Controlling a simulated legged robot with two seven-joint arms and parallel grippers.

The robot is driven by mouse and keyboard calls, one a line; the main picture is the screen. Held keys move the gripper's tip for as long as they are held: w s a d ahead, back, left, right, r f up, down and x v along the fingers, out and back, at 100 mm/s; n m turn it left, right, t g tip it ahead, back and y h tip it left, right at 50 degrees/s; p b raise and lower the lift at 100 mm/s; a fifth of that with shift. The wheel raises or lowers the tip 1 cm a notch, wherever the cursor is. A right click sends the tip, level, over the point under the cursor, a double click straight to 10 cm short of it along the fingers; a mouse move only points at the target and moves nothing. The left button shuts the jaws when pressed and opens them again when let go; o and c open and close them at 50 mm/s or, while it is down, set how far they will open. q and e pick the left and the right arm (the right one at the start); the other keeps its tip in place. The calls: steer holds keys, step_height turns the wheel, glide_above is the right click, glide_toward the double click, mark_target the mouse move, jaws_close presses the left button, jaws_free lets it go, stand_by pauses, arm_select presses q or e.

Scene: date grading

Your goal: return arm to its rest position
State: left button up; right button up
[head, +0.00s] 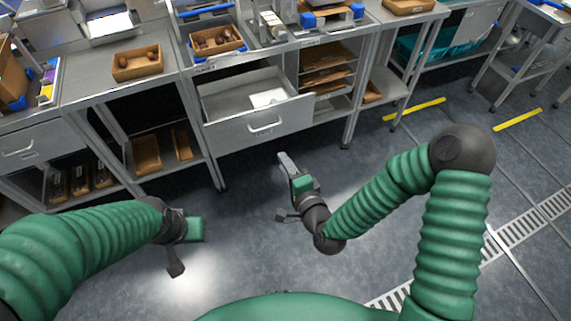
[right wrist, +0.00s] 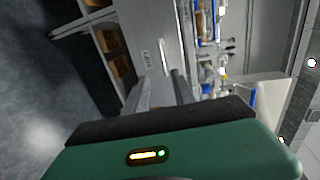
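My right arm (head: 448,240) is green and ribbed, bent at a dark elbow, and comes in from the right. Its gripper (head: 284,160) is over the floor in front of the open drawer, apart from it in the picture, with the fingers pointing towards the bench. In the right wrist view the two fingers (right wrist: 160,92) stand apart with nothing between them, so it is open and empty. My left arm (head: 85,240) reaches in from the left. The left gripper's housing (head: 195,229) is over the floor; its fingers are hidden.
A metal drawer (head: 225,137) stands pulled out, with a white sheet (head: 268,98) inside. The steel bench (head: 85,88) carries a cardboard box (head: 138,74) and a blue-edged tray with dates. Shelves below hold boxes. Open floor (head: 240,255) lies between my arms.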

steer(key=s+d+f+n+g+h, duration=0.2)
steer(key=s+d+f+n+g, duration=0.45)
steer(key=n, duration=0.35)
steer(key=s+d+r+n+g+h, duration=0.3)
steer(key=s+d+r+n+g, duration=0.15)
steer(key=s+d, duration=0.45)
step_height(320, 180, up, 15)
steer(key=s+g+p, duration=0.1)
steer(key=s+p, duration=0.1)
steer(key=p, duration=1.2)
